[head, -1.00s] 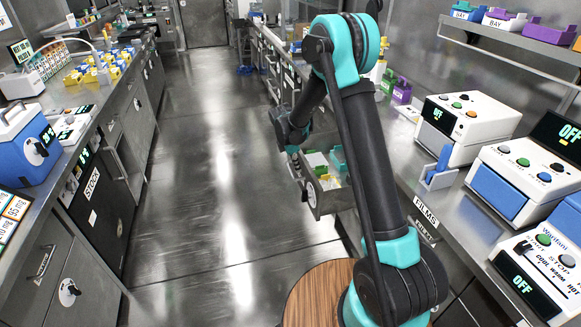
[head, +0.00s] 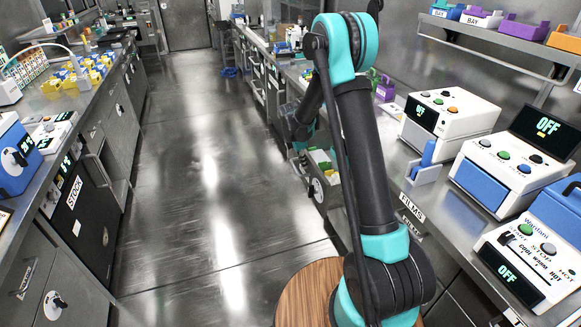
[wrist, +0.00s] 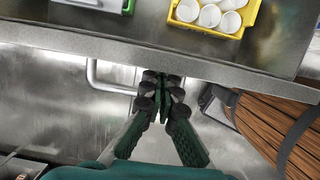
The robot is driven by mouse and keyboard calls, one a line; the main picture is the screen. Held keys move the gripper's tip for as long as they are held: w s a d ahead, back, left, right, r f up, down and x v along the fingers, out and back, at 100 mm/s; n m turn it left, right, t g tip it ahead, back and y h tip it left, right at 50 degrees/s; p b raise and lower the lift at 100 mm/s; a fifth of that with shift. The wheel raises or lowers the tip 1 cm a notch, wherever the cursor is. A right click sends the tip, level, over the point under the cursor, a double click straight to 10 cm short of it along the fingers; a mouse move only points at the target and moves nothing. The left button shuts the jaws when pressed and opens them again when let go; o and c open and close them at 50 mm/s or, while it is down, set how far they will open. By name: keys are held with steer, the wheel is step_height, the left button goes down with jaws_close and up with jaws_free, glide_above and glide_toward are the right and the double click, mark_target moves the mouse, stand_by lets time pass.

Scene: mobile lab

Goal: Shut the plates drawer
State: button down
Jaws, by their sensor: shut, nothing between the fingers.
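An open drawer (head: 318,191) sticks out from the right-hand bench, beyond my arm; I take it to be the plates drawer, though its label cannot be read. Green, white and yellow items lie in it. In the wrist view the drawer front (wrist: 215,62) runs across above my gripper, with a pale bar handle (wrist: 104,84) to the left. My gripper (wrist: 168,92) is shut and empty, its tips at or close against this front; contact cannot be told. In the head view my arm hides part of the drawer, and my fingertips cannot be made out.
In the wrist view a yellow rack (wrist: 190,17) of white cups and a green-edged white tray (wrist: 98,5) sit behind the front. The aisle floor (head: 200,200) is clear. White devices (head: 450,115) with displays stand on the right bench; the left bench (head: 75,105) borders the aisle.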

steer(key=w+d, duration=0.3)
steer(key=d, duration=0.7)
steer(key=w+d, duration=0.3)
steer(key=d, duration=0.6)
steer(key=shift+w+d, duration=0.2)
steer(key=shift+d, duration=0.15)
